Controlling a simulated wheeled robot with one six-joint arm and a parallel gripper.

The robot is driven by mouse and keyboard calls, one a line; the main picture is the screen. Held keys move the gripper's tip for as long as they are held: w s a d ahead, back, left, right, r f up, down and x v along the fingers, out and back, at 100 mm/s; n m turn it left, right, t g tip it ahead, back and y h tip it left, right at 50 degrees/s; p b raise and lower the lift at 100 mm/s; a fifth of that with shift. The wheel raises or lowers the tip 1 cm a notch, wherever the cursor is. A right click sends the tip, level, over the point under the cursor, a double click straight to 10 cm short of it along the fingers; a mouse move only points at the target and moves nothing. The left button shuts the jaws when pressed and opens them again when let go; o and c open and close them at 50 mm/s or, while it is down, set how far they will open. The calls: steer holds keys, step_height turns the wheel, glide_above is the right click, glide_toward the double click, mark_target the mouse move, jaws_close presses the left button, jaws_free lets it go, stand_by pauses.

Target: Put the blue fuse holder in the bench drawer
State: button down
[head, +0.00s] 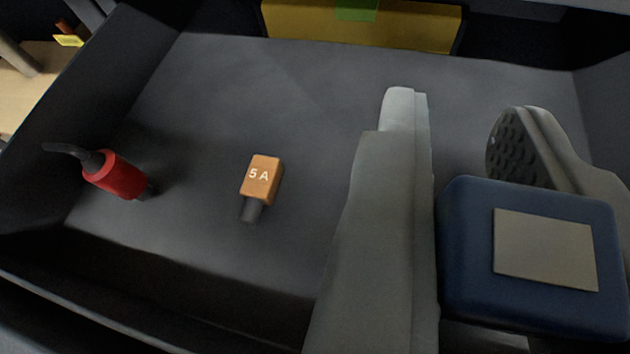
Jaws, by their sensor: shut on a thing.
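My gripper (452,135) is at the right side of the view, its two grey fingers shut on the blue fuse holder (455,255). The fuse holder is a dark blue rounded block with a plain grey-beige label on its face. It sits between the fingers at the lower right, in front of the drawer's floor. The bench drawer (300,85) is open, dark grey and shallow-walled, and fills most of the view. I cannot tell how high the fuse holder is above the drawer floor. Its underside is hidden.
In the drawer lie an orange block marked "5 A" (263,178) near the middle and a red cylinder with a black lead (118,176) at the left. A yellow panel with a green patch (400,25) is beyond the far wall. The drawer floor between them is clear.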

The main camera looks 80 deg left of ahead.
steer(key=shift+f, duration=2.4)
steer(key=shift+f, duration=0.3)
steer(key=shift+s+f, duration=0.1)
steer(key=shift+f, duration=0.05)
steer(key=shift+a+f, duration=0.1)
steer(key=shift+f, duration=0.1)
steer(key=c, duration=1.3)
jaws_free()
steer(key=shift+s+f, duration=0.15)
steer(key=shift+r, duration=0.4)
steer(key=v, duration=1.2)
steer(key=shift+r, duration=0.35)
